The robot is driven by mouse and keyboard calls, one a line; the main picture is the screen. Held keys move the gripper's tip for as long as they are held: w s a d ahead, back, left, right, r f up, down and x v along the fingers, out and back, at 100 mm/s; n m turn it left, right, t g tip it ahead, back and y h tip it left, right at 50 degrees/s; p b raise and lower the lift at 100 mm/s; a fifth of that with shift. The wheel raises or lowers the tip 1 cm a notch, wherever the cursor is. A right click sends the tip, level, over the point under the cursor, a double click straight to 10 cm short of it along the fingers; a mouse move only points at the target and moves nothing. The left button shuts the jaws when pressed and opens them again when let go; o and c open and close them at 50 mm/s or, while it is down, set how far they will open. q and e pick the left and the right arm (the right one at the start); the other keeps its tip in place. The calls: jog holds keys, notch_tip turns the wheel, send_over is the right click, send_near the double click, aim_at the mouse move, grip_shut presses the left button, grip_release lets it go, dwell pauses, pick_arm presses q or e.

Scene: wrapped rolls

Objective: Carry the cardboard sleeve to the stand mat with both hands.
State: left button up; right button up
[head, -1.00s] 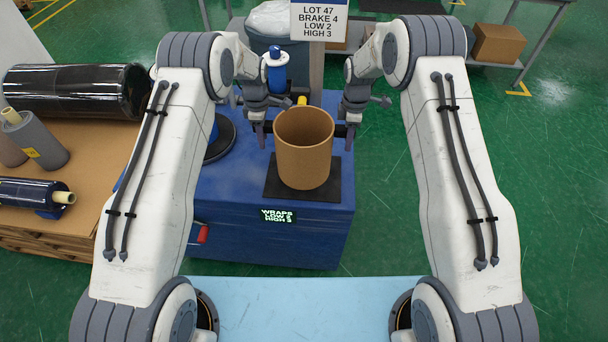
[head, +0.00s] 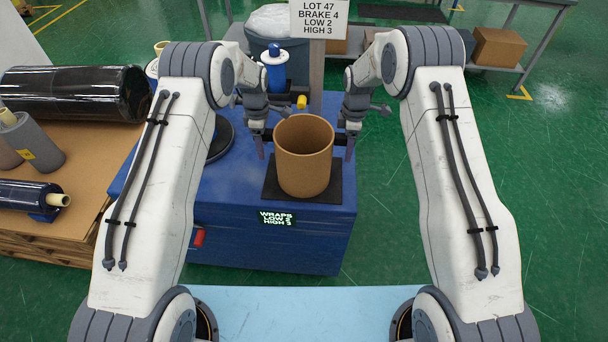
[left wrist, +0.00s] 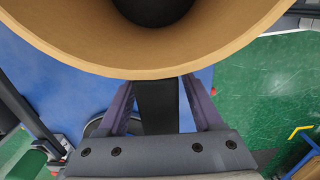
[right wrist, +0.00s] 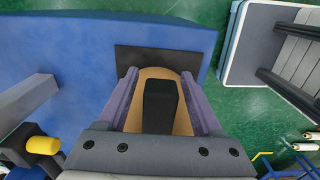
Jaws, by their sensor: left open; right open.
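The brown cardboard sleeve (head: 304,160) stands upright, open at the top, on the dark stand mat (head: 327,196) on the blue machine top. Its near rim (left wrist: 150,68) fills the top of the left wrist view. A black handle sticks out on each side of the sleeve. My left gripper (head: 262,150) is open at the left side, its fingers on either side of the black left handle (left wrist: 157,105). My right gripper (head: 349,150) is open at the right side, its fingers on either side of the black right handle (right wrist: 160,105). Finger contact with the handles cannot be told.
The blue machine (head: 235,205) has a dark round plate, a red handle (head: 198,237) and a lit display (head: 277,218) in front. A post with a sign (head: 318,18) and a yellow knob (head: 302,102) stand behind the sleeve. Wrapped rolls lie on a pallet (head: 95,150) at left. Green floor is clear at right.

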pick_arm(q)
notch_tip(320, 180, up, 12)
jog(key=shift+f, duration=0.15)
pick_arm(e)
jog(key=shift+r, duration=0.25)
notch_tip(320, 180, up, 12)
jog(key=shift+f, duration=0.2)
dwell(0.4)
